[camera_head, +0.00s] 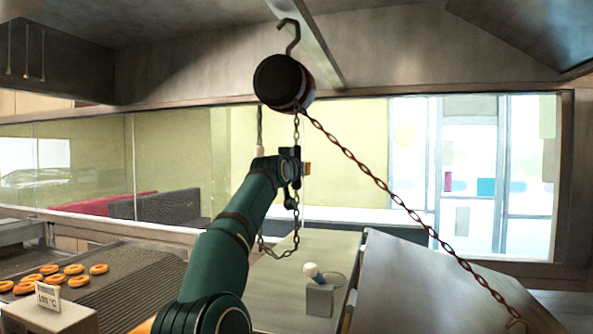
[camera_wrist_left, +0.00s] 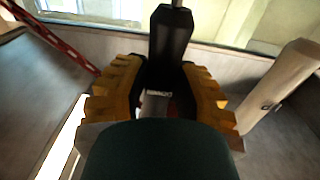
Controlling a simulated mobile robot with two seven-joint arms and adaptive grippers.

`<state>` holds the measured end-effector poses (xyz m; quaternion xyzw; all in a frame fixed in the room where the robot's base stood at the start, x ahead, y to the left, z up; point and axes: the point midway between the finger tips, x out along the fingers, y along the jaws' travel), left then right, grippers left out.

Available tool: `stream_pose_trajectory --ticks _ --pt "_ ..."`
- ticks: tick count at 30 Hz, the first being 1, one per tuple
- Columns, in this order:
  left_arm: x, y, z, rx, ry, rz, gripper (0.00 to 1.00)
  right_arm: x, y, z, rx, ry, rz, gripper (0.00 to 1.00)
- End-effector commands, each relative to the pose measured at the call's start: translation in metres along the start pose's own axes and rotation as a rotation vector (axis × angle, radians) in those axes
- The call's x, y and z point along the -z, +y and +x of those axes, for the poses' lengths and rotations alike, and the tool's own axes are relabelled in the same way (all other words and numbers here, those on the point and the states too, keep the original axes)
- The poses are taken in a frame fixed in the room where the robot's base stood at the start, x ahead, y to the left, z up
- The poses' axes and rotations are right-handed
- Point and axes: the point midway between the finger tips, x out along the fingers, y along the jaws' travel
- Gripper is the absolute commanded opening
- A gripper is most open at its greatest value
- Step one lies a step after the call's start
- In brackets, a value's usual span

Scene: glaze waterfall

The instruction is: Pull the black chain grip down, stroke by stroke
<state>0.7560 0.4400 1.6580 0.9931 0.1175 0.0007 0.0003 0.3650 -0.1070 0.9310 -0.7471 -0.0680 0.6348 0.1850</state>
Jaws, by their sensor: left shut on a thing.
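The black chain grip (camera_wrist_left: 172,35) stands between the ridged yellow fingers of my left gripper (camera_wrist_left: 158,92) in the left wrist view. The gripper is shut on it. In the head view my left gripper (camera_head: 302,169) is below the hoist drum (camera_head: 284,83), at the chain strand hanging from it. The grip is mostly hidden there by the gripper. Below the gripper the hand chain (camera_head: 296,228) hangs in a loop. A cream grip (camera_head: 259,152) is on the other strand to the left; a cream handle also shows in the wrist view (camera_wrist_left: 283,85). My right gripper is out of view.
A reddish load chain (camera_head: 385,187) slants from the drum down to the right, above a large metal panel (camera_head: 430,285). A grey block (camera_head: 319,300) with a white and blue item stands on the counter. Doughnuts (camera_head: 73,269) lie on a ridged belt at left.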

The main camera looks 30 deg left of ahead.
Motion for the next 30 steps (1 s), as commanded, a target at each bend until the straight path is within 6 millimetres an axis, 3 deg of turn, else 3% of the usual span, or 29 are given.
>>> stream_pose_trajectory --ticks 14,30 --pt "-0.048 0.000 0.001 -0.001 -0.005 0.000 0.00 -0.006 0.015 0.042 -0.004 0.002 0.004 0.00" --pt "0.003 0.000 0.001 0.000 -0.002 0.000 0.00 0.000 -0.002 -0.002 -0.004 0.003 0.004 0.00"
